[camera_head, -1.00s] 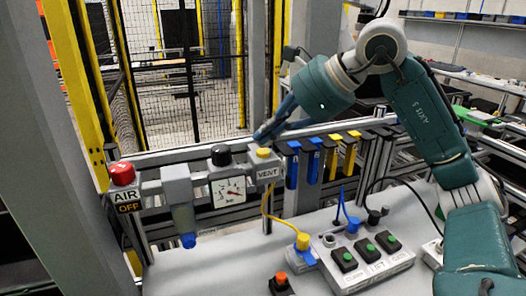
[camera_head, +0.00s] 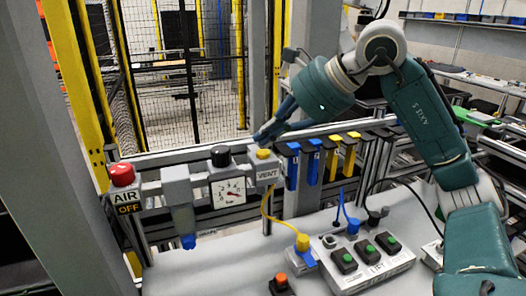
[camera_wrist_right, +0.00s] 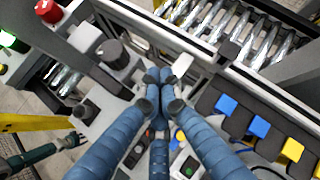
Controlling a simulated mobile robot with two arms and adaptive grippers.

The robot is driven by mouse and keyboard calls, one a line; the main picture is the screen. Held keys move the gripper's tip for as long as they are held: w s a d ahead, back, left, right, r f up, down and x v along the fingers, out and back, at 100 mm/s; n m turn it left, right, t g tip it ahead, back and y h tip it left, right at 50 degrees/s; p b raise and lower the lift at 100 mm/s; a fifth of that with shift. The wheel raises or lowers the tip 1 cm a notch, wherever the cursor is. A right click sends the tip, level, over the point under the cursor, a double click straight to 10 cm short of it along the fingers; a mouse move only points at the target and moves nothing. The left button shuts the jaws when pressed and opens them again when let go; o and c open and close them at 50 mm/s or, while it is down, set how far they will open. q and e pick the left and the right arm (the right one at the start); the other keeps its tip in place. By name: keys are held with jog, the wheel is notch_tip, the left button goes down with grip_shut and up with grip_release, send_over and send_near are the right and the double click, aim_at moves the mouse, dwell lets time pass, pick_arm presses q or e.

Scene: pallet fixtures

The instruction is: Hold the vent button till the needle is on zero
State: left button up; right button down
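The vent button (camera_head: 263,154) is a yellow cap on a grey block labelled VENT. To its left is a square white gauge (camera_head: 228,192) with a reddish needle. The needle points toward the right side of the dial, but its exact reading is too small to tell. My right gripper (camera_head: 262,137) has its blue fingers just above and behind the button in the head view, with no clear contact. In the right wrist view its fingertips (camera_wrist_right: 155,78) are together, with nothing visible between them, and the button is hidden. A teal arm with dark fingers, probably my left gripper (camera_wrist_right: 72,140), shows small there.
A black knob (camera_head: 221,155) and a red AIR button (camera_head: 122,174), with an OFF sign, are on the same rail to the left. Blue and yellow holders (camera_head: 313,162) hang to the right. A control box (camera_head: 366,258) with cables stands on the table.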

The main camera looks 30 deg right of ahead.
aim_at(266, 152)
jog(key=shift+f, duration=0.4)
jog(key=shift+f+b, duration=0.6)
dwell(2.1)
jog(key=shift+r, duration=0.15)
dwell(2.2)
jog(key=shift+r+p, duration=0.85)
jog(key=shift+p, duration=0.05)
notch_tip(266, 152, up, 5)
jog(key=p, duration=0.5)
jog(key=shift+r, duration=0.1)
